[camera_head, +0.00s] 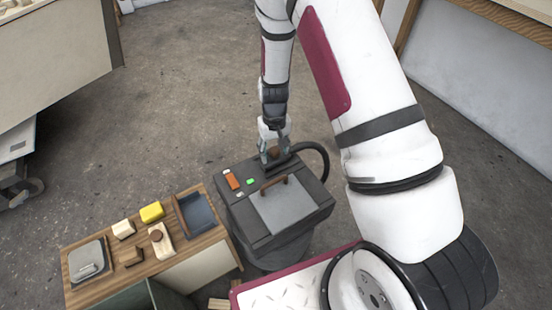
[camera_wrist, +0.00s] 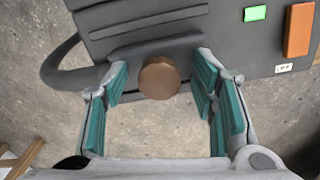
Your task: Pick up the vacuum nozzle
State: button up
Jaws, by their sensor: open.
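The vacuum nozzle (camera_head: 283,160) is a dark piece with a round brown grip, lying along the far edge of the grey vacuum box (camera_head: 300,216). A black hose loops from its right end. In the wrist view, the nozzle's brown round end (camera_wrist: 160,78) sits between the teal finger pads, with its dark body (camera_wrist: 150,52) beyond it. My gripper (camera_head: 275,150) is open and points down at the nozzle; it also shows in the wrist view (camera_wrist: 161,76). The fingers stand on either side of the brown end, with gaps visible. The fingers partly hide the nozzle in the head view.
The vacuum has an orange switch (camera_head: 232,181), a green light and a brown lid handle (camera_head: 274,184). Left of it, a wooden bench (camera_head: 182,258) holds a blue tray (camera_head: 195,213), a yellow block (camera_head: 151,212), a sander and wood pieces. Floor beyond the vacuum is clear.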

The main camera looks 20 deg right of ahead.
aim_at(275, 150)
grip_shut()
jog(key=shift+r, duration=0.1)
dwell(0.3)
jog(key=shift+r, duration=0.25)
notch_tip(275, 150, up, 3)
jog(key=shift+r+p, duration=0.15)
jog(key=shift+p, duration=0.6)
jog(key=s+a, duration=0.1)
jog(key=a, duration=0.4)
jog(key=s+a+p, duration=0.1)
jog(key=a, duration=0.4)
jog(key=s+a+r+p, duration=0.1)
jog(key=a, duration=0.4)
jog(key=shift+a, duration=0.3)
